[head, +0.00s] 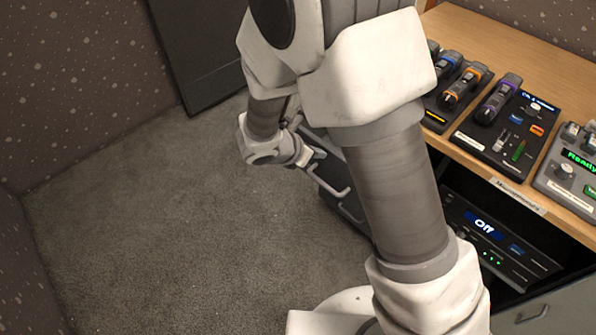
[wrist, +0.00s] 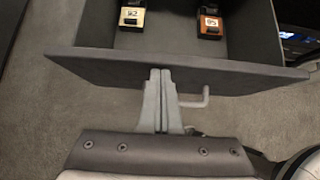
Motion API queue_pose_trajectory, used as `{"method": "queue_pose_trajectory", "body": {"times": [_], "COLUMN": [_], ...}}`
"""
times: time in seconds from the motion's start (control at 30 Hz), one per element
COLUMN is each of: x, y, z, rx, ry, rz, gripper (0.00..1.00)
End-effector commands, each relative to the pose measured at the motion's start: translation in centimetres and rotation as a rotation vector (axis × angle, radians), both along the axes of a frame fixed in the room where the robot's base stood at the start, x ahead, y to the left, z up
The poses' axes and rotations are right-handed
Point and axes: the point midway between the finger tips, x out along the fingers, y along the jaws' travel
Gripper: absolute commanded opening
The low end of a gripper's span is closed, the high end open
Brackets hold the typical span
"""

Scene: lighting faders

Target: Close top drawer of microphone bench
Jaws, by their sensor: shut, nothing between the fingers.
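The drawer (wrist: 225,76) of the microphone bench (head: 490,30) stands pulled out, its dark grey front panel and pale handle (wrist: 194,99) facing my gripper in the wrist view. The handle also shows in the head view (head: 342,190), while my arm hides most of the drawer. Inside are a gold-topped device (wrist: 132,17) and an orange-topped device (wrist: 209,22). My gripper (wrist: 160,72) is shut and empty, its fingertips at the front panel just left of the handle; I cannot tell whether they touch it. It also shows in the head view (head: 316,160).
The bench top carries several microphones and a control box (head: 508,130). A label (head: 517,195) sits on its edge above a dark unit reading "Off" (head: 485,225). A grey cabinet front (head: 550,310) is at lower right. Carpet (head: 180,230) at left is clear.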

Motion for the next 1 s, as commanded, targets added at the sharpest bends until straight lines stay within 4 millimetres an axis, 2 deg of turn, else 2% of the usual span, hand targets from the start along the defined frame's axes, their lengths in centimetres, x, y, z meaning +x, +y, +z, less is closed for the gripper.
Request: {"method": "queue_pose_trajectory", "body": {"times": [0.1, 0.5, 0.7, 1.0], "x": [2.6, 10.5, 13.1, 14.9], "y": [-2.4, -9.0, -11.3, -12.7], "z": [-0.1, 0.1, 0.0, 0.0], "rx": [-0.001, -0.001, -0.001, 0.0], "ry": [-0.002, -0.001, 0.0, 0.0], "rz": [-0.006, -0.003, -0.001, 0.001], "gripper": [0.0, 0.0, 0.0, 0.0]}}
